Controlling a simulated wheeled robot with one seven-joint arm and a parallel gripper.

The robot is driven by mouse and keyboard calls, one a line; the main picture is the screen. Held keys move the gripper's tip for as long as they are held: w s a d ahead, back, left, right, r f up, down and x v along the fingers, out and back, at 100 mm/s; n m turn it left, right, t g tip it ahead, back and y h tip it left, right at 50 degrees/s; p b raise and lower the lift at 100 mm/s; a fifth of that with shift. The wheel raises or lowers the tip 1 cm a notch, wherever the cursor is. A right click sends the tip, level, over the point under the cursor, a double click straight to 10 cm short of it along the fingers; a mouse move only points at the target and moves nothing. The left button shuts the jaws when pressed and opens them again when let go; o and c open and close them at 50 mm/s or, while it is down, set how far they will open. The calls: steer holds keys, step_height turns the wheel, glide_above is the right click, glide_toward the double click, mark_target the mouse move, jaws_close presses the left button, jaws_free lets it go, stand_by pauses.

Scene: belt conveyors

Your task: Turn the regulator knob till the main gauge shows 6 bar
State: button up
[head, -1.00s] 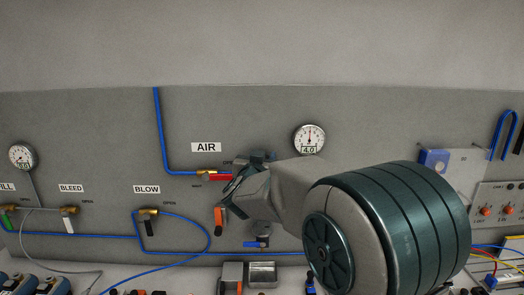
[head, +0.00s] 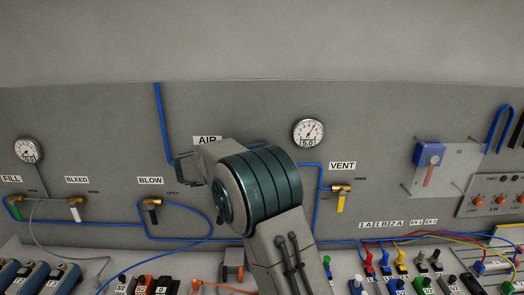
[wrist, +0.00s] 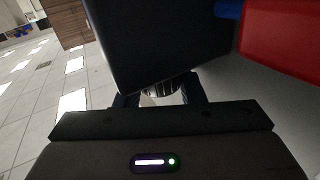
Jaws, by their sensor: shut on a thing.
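The main gauge (head: 308,132) is a round white dial on the grey wall in the head view, and its number window appears to read 5.0. In the wrist view my gripper (wrist: 160,93) is shut, with its two dark fingers on either side of the ridged regulator knob (wrist: 164,88). A large black block (wrist: 155,45) fills the view just beyond the knob. In the head view my arm covers the regulator and most of my gripper, so the grip does not show there.
A red part (wrist: 282,35) lies close by at the right of the wrist view. On the wall are the AIR sign (head: 207,140), the VENT valve (head: 341,188) with a yellow handle, the BLOW valve (head: 150,205) and blue tubing. Connectors and several bench parts line the bottom.

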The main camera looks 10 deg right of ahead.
steer(key=shift+m+g+h, duration=0.3)
steer(key=shift+m+g, duration=0.9)
steer(key=shift+g, duration=1)
steer(key=shift+r, duration=0.1)
steer(key=o, duration=1)
steer(key=shift+c, duration=0.2)
steer(key=shift+a, duration=0.1)
